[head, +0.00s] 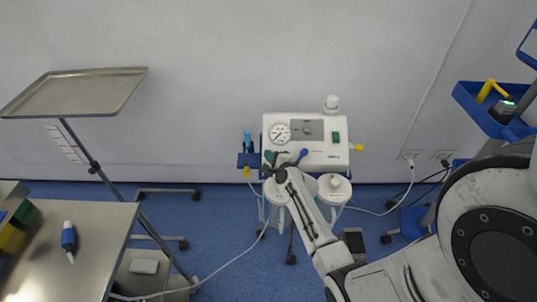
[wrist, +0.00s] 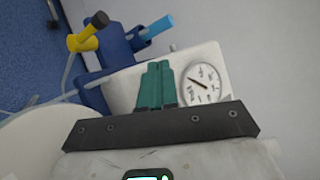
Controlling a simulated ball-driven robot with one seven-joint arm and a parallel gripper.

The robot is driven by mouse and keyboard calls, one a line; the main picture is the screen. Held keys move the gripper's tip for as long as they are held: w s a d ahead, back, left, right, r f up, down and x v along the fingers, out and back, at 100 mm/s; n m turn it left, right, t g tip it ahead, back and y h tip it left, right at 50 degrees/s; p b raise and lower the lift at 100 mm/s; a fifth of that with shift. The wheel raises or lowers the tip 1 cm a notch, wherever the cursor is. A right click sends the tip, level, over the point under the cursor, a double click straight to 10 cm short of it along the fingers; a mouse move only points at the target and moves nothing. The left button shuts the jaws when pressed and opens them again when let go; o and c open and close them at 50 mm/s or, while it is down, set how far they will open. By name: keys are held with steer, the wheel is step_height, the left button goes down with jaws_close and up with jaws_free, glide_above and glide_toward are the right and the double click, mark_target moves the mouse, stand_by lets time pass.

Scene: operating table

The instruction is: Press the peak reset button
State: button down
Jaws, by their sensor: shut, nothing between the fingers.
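The white suction device (head: 300,158) stands against the wall in the head view. Its front carries a round gauge (head: 280,134), a grey panel (head: 307,130) with a small dark dot, and a green switch (head: 336,136). I cannot tell by any label which part is the peak reset button. My gripper (head: 268,156) is at the lower left of the device front, below the gauge. In the wrist view, its teal fingers (wrist: 155,84) are together and empty, just left of the gauge (wrist: 200,83). Whether they touch the device is unclear. The rest of the panel is hidden there.
A blue holder (head: 249,160) with blue and yellow parts is left of the device. White-lidded jars (head: 334,189) hang below. A tray stand (head: 76,92) and a metal table (head: 85,240) are at left. Hoses cross the blue floor (head: 225,235).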

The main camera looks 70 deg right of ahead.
steer(key=a+r+p, duration=0.1)
steer(key=r+p, duration=0.1)
steer(key=p, duration=0.1)
steer(key=s+a+r+p, duration=0.1)
steer(key=r+p, duration=0.1)
steer(key=shift+a, duration=0.35)
stand_by(0.9)
steer(key=w+a+n+g+y, duration=0.2)
steer(key=a+n+y, duration=0.7)
steer(key=a+n, duration=1)
steer(key=s+a+r+n+g, duration=0.2)
steer(key=s+a+n+g, duration=0.2)
steer(key=s+a, duration=0.3)
steer(key=s+a+r+n+g, duration=0.3)
steer(key=s+a+n, duration=0.3)
steer(key=s, duration=0.5)
steer(key=shift+s+a+g, duration=0.2)
steer(key=shift+a+g, duration=0.7)
